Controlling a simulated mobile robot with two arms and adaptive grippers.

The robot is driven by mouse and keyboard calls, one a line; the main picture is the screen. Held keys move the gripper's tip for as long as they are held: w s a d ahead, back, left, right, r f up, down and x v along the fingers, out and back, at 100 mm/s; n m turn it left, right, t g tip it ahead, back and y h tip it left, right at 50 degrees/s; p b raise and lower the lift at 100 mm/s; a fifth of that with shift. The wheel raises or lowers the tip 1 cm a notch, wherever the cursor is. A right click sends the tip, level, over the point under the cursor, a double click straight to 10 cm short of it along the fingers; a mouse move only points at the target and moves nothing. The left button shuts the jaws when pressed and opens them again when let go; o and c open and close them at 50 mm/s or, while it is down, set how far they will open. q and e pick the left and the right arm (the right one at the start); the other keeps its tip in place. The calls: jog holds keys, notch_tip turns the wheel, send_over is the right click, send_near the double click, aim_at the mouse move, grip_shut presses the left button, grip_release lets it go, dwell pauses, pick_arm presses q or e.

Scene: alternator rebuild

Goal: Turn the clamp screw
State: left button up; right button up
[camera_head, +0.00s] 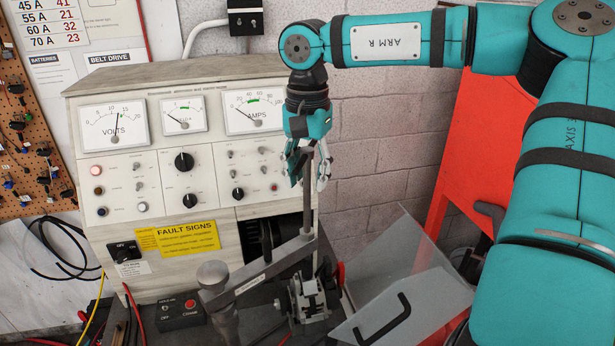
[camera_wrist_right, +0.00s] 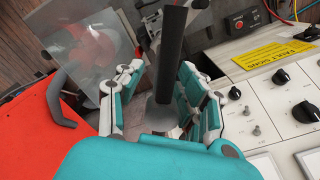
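The clamp screw (camera_head: 307,205) is an upright grey metal rod at the right end of a slanting clamp arm (camera_head: 262,275). Its top end reaches up to my right gripper (camera_head: 308,168), which points down from above in front of the grey test bench. In the right wrist view the dark bar (camera_wrist_right: 170,60) of the screw runs between the two fingers of the gripper (camera_wrist_right: 160,95). The fingers stand apart on either side, with a gap visible, so the gripper looks open. Contact is not clear. Below the clamp arm sits the alternator (camera_head: 308,300). My left gripper is not in view.
The test bench (camera_head: 160,90) with meters, knobs and a yellow fault sign (camera_head: 178,239) stands close behind. A clear guard (camera_head: 400,285) with a black handle is tilted at the lower right, beside an orange-red panel (camera_head: 470,140). A control box (camera_head: 180,311) sits lower left.

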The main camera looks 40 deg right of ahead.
notch_tip(320, 180, down, 2)
dwell(0.4)
grip_shut()
